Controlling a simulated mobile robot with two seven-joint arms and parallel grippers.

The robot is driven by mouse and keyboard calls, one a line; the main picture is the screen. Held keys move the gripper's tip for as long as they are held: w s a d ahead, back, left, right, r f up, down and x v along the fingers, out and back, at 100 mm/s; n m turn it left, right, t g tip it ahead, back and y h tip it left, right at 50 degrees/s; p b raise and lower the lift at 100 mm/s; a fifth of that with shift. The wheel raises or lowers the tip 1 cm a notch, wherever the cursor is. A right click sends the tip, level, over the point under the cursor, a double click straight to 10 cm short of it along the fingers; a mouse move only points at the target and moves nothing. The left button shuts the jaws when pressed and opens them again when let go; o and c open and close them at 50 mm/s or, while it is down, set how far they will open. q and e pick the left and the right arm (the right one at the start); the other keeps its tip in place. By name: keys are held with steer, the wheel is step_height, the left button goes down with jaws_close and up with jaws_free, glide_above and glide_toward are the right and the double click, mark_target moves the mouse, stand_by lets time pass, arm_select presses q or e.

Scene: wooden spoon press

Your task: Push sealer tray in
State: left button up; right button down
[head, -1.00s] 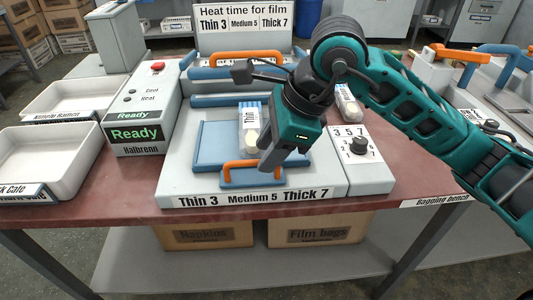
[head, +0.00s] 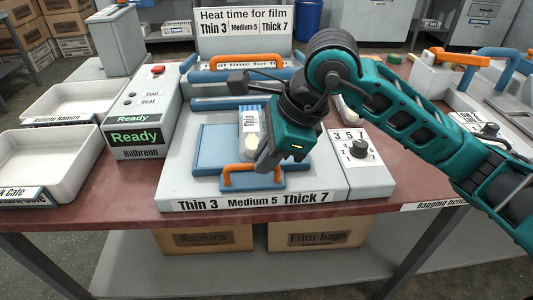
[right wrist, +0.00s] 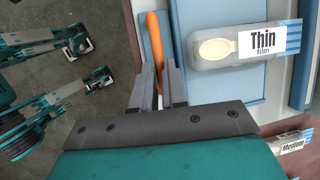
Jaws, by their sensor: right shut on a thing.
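The sealer tray is a flat blue tray (head: 222,150) at the front of the grey sealer (head: 180,180). An orange handle (head: 228,177) stands at its front edge and also shows in the right wrist view (right wrist: 153,40). My right gripper (head: 262,170) reaches down from the right and is shut on the right part of that handle. In the right wrist view its fingers (right wrist: 163,72) stand on both sides of the handle. A clear bag with a "Thin" film label (head: 249,125) lies on the tray.
A control box reading "Ready" (head: 138,118) and white bins (head: 45,160) stand left. A dial box (head: 362,172) is right of the tray. The raised lid with an orange handle (head: 243,62) is behind. A "Medium" packet (right wrist: 293,143) lies right, partly hidden by my arm.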

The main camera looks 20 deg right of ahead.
mark_target(256, 141)
stand_by(0.3)
steer(key=shift+w, duration=0.2)
steer(key=w, duration=0.2)
steer(key=w+d+b, duration=0.1)
steer(key=w, duration=0.1)
steer(key=w+d, duration=0.1)
steer(key=w, duration=0.1)
steer(key=shift+w+b, duration=0.1)
steer(key=shift+b, duration=0.2)
steer(key=shift+w+r, duration=0.1)
steer(key=shift+w, duration=0.15)
steer(key=shift+d, duration=0.1)
steer(key=c, duration=1.2)
jaws_free()
steer(key=shift+w, duration=0.1)
steer(key=shift+o, duration=0.2)
